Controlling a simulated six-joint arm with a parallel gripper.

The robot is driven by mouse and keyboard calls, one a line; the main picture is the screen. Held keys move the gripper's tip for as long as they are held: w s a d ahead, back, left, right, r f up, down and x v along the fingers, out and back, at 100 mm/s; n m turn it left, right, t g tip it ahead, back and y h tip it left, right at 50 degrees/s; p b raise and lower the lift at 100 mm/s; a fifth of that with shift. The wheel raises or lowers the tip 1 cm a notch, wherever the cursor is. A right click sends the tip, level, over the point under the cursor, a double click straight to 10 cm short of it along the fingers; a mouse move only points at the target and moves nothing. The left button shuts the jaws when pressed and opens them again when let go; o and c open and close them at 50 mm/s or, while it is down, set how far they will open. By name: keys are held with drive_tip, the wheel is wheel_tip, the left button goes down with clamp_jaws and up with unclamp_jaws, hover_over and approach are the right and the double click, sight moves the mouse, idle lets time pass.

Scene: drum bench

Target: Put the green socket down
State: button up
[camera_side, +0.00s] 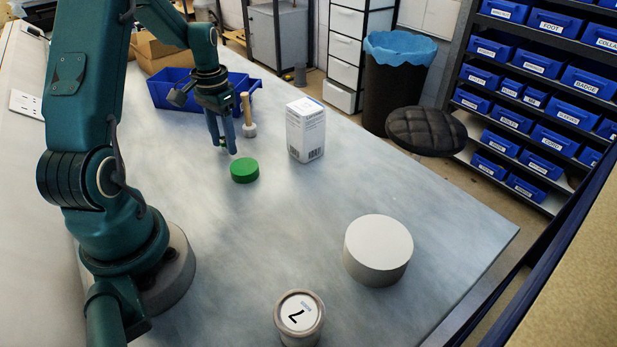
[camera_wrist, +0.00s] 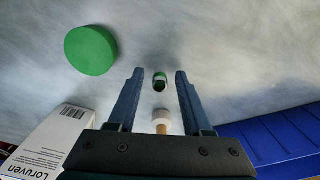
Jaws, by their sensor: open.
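The green socket (camera_wrist: 160,83) is a small green piece with a dark opening. In the wrist view it shows between the fingertips of my gripper (camera_wrist: 156,74), with a gap on each side. The gripper is open and the fingers do not touch the socket. In the side view my gripper (camera_side: 224,148) points down just above the bench, near the mallet. A small pale piece shows by its fingers there; I cannot tell if it is the socket.
A green disc (camera_side: 244,171) lies close by on the bench. A mallet (camera_side: 249,129), a white box (camera_side: 305,132) and a blue bin (camera_side: 170,90) stand around my gripper. A pale round drum (camera_side: 378,250) and a tin marked 7 (camera_side: 300,314) stand nearer the front.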

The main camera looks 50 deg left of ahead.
sight(223, 138)
wheel_tip(223, 138, up, 11)
drive_tip(key=d+r+m+t+y, duration=0.1)
drive_tip(key=d+r, duration=0.2)
drive_tip(key=d, duration=0.4)
drive_tip(key=d+r+t, duration=0.1)
drive_tip(key=d+r, duration=0.2)
drive_tip(key=d, duration=0.3)
drive_tip(key=s+d+f+m+t+h, duration=0.1)
drive_tip(key=s+d+f+m+t, duration=0.1)
drive_tip(key=s+d, duration=0.5)
drive_tip(key=d+t, duration=0.1)
drive_tip(key=d, duration=0.3)
drive_tip(key=shift+s+f+t, duration=0.2)
drive_tip(key=shift+s+t, duration=0.1)
drive_tip(key=shift+s, duration=0.05)
